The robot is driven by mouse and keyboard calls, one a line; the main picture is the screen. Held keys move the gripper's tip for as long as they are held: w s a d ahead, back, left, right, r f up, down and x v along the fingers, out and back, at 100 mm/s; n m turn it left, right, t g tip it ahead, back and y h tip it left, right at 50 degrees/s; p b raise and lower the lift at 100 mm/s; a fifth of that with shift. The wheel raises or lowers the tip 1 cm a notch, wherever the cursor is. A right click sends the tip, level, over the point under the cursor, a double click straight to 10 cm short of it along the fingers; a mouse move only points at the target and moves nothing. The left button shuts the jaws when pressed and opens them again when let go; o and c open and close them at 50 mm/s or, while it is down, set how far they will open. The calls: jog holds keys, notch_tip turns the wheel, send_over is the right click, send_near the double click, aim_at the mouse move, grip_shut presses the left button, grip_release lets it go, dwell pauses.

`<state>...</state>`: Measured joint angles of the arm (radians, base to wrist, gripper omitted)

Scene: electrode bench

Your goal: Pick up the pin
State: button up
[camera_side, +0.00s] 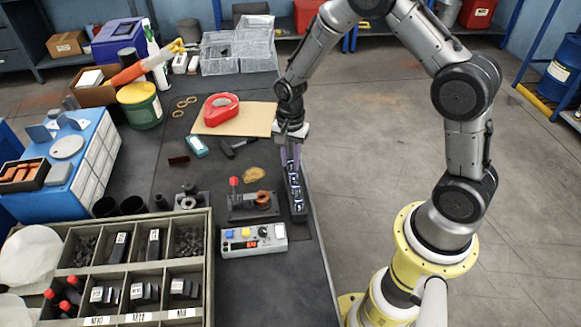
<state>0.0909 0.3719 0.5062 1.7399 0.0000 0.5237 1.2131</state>
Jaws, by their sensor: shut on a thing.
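My gripper (293,163) points down at the right edge of the dark bench, above a long narrow black holder (299,213) with several shiny light parts in it. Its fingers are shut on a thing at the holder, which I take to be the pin. The pin is too small and too covered by the fingers to make out. I cannot tell whether it is still seated in the holder or raised from it.
A grey control box (254,241) and a compartment tray (140,268) are nearer. A hammer (238,147) and red tape dispenser (221,107) lie behind. Open floor is right.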

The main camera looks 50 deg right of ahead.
aim_at(291, 161)
jog(key=shift+r, duration=0.1)
grip_shut()
jog(key=shift+r, duration=0.5)
notch_tip(291, 161, up, 2)
jog(key=shift+r, duration=0.15)
jog(key=s+a+r, duration=0.1)
jog(key=s+r, duration=0.8)
jog(key=s, duration=0.5)
jog(key=shift+a+r, duration=0.15)
jog(key=shift+r, duration=0.1)
